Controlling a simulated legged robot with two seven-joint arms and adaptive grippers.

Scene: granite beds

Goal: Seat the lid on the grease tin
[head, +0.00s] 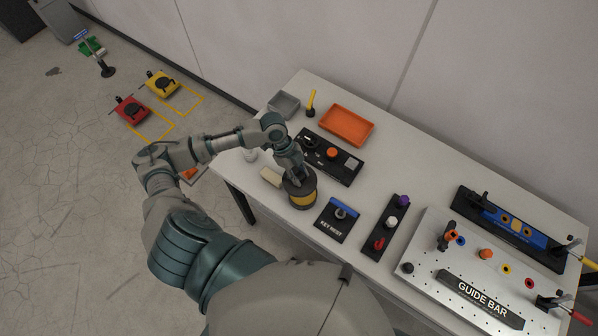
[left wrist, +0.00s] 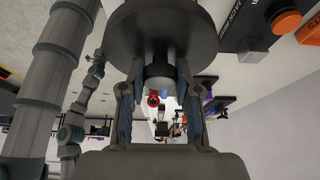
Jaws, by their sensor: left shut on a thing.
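The grease tin (head: 303,199), dark with a yellow band, stands upright near the table's front edge, left of the key rest. The round dark lid (head: 311,181) is over the top of the tin. I cannot tell whether it is fully down or slightly above. My left gripper (head: 296,179) points down at the lid from above. In the left wrist view, my left gripper (left wrist: 160,88) is shut on the knob of the lid (left wrist: 160,28), one finger on each side. The fingers and wrist hide part of the lid in the head view. My right gripper is not in view.
A beige block (head: 271,177) lies just left of the tin. Behind it is a black panel (head: 331,156) with an orange button. The key rest (head: 338,220) and a black strip with knobs (head: 385,225) are to the right. An orange tray (head: 347,125) is at the back.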

